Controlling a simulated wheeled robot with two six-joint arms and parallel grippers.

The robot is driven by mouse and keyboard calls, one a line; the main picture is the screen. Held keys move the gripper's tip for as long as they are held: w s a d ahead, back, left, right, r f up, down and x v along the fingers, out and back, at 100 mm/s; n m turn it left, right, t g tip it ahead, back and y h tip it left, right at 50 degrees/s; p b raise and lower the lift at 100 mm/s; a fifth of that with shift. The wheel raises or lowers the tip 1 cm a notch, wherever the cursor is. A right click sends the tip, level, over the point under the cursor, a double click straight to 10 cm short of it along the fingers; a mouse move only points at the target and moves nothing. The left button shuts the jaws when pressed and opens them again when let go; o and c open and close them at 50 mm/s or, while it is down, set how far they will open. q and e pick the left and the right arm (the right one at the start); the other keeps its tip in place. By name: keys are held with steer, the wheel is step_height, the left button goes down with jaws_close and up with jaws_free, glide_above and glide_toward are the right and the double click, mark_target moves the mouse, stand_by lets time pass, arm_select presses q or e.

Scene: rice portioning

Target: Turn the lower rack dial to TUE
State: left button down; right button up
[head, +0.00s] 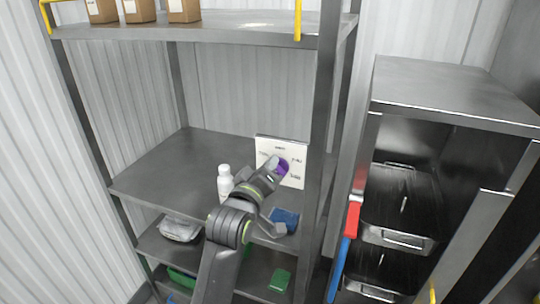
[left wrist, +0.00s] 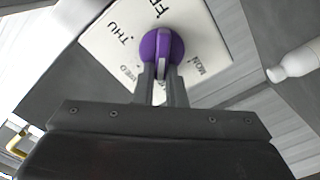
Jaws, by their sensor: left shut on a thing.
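The purple dial (head: 284,169) sits on a white plate (head: 292,145) that stands on the rack's middle shelf. In the left wrist view the dial (left wrist: 152,47) has a pale raised bar, and the plate (left wrist: 205,40) around it carries day labels. THU and MON are legible; another at the top looks like FRI, and one beside the fingers is partly hidden. My left gripper (left wrist: 161,75) is shut on the dial's bar. In the head view my left gripper (head: 272,168) reaches the plate from the front and hides part of the dial. My right gripper is not in view.
A white bottle (head: 225,183) stands on the shelf (head: 160,160), close left of my left arm. A rack post (head: 322,130) rises just right of the plate. Brown boxes (head: 139,10) stand on the top shelf. A metal cabinet with trays (head: 398,238) is at right.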

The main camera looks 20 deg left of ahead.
arm_select(q)
steer(key=shift+a+f+n+p, duration=0.1)
steer(key=shift+n+p, duration=0.6)
steer(key=shift+n, duration=0.3)
steer(key=c, duration=1.5)
jaws_free()
steer(key=shift+f, duration=0.1)
